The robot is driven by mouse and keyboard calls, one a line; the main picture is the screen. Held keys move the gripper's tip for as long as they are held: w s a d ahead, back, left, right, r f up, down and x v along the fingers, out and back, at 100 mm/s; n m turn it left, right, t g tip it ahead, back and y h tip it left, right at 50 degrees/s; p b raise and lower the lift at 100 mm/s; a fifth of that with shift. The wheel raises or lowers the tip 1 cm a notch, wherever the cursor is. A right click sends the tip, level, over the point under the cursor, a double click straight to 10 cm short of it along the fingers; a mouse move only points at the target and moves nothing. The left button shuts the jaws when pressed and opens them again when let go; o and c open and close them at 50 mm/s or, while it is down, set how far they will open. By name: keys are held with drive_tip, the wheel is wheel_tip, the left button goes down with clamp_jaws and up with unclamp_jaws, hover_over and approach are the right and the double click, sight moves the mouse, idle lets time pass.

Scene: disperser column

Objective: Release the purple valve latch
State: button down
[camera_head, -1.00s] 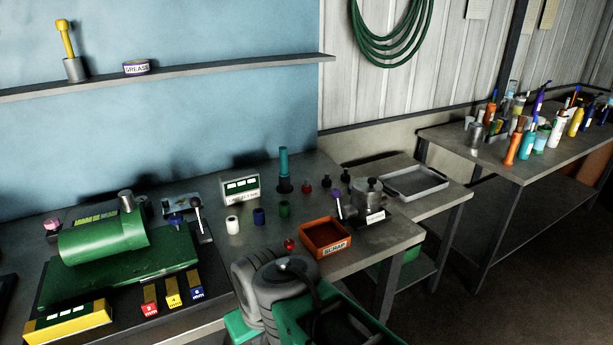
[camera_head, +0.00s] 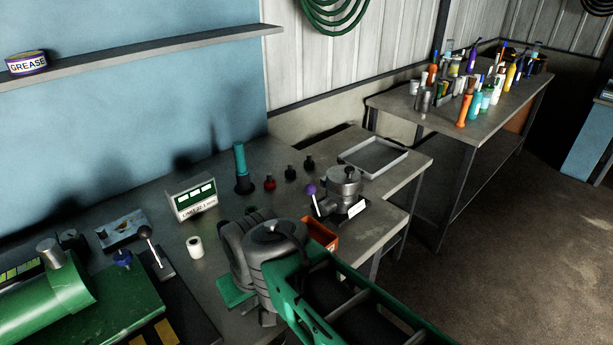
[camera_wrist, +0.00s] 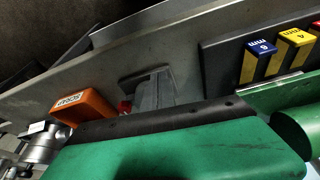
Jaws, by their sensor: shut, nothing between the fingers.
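The purple valve latch shows as a purple ball knob (camera_head: 311,189) on a short pale lever. It leans to the left of a grey metal pot (camera_head: 343,182) with a white label at its foot. In the wrist view the pot's metal parts (camera_wrist: 38,146) show at the left edge, and I cannot make out the purple knob there. My gripper (camera_wrist: 149,82) is shut and empty. It is over the bench, well apart from the latch, which lies to the right of my arm in the head view.
An orange scrap tray (camera_head: 322,236) is partly hidden behind my arm, near the pot. A teal-topped post (camera_head: 241,168) and small dark and red knobs stand behind. An empty grey tray (camera_head: 373,157) lies at the back right. A white roll (camera_head: 195,247) stands left of my arm.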

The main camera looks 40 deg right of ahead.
drive_tip(key=w+d+r+p, duration=0.3)
drive_tip(key=w+d+r, duration=0.4)
drive_tip(key=w+d, duration=0.3)
drive_tip(key=w+d+r+p, duration=0.2)
drive_tip(key=w+d+r, duration=0.5)
drive_tip(key=w, duration=0.5)
drive_tip(key=w+d+f+g+p, duration=0.1)
drive_tip(key=w+d, duration=0.2)
drive_tip(key=d, duration=0.9)
drive_tip(key=shift+w+d+f, duration=0.2)
drive_tip(key=shift+f, duration=0.2)
drive_tip(key=p, duration=0.2)
hover_over(314, 201)
drive_tip(key=w, duration=0.5)
drive_tip(key=shift+s+f+x, duration=0.2)
drive_tip(key=shift+s+x, duration=0.75)
drive_tip(key=shift+x, duration=3.6)
drive_tip(key=shift+s, duration=0.25)
